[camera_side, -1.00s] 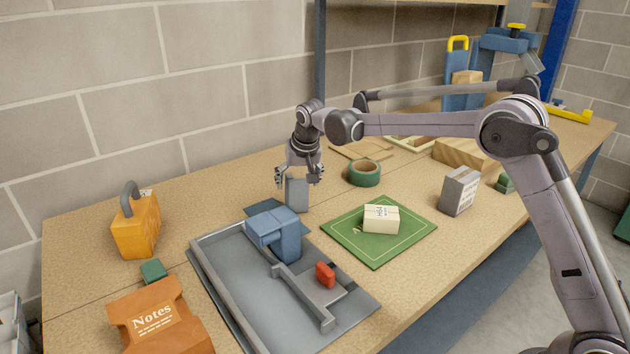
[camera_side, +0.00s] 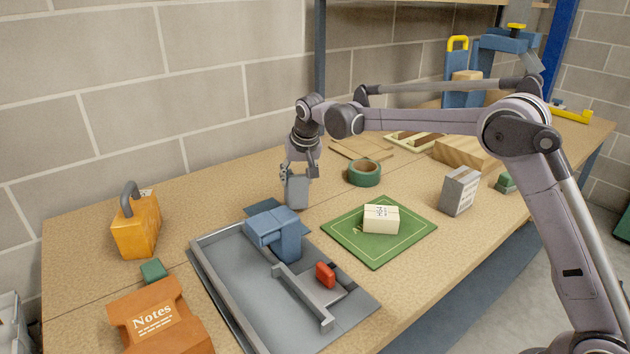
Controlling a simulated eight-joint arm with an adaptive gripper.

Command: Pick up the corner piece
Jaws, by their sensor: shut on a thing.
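The corner piece appears to be the small grey upright piece (camera_side: 297,193) just behind the blue block in the side view. My gripper (camera_side: 298,174) points down and is shut on its upper part, with fingers on its left and right sides. The fingers cover part of its top. Its lower end is at or very near the table top; I cannot tell whether it touches.
A grey tray (camera_side: 225,275) with a blue block (camera_side: 277,234) and red piece (camera_side: 325,274) lies in front. A green mat (camera_side: 378,250) carries a cream box (camera_side: 381,218). Green tape (camera_side: 364,173) is right of my gripper. An orange padlock-shaped object (camera_side: 136,230) stands left.

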